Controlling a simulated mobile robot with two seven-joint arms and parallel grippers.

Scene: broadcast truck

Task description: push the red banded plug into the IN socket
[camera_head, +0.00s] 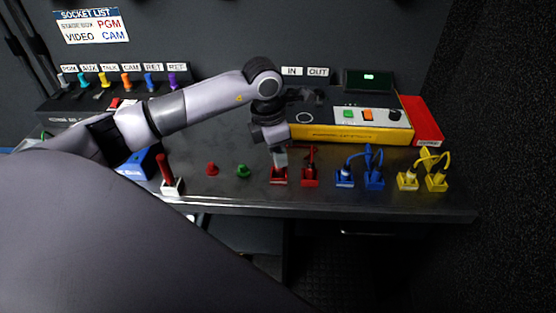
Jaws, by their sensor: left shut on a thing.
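My left gripper (278,148) reaches in from the left and points down over the left red socket block (279,180). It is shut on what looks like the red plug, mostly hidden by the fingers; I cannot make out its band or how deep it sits. A second red block (310,180), with a red plug and cable, stands just right of it. The IN label (291,71) and the OUT label (318,71) are on the back wall; I cannot tell for sure which socket each marks. My right gripper is not in view.
Blue plugs (373,177) and yellow plugs (437,178) with looped cables stand to the right near the front edge. A red stick (165,168) in a block, a red knob (211,169) and a green knob (242,171) are left. A yellow-fronted console (350,135) stands behind.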

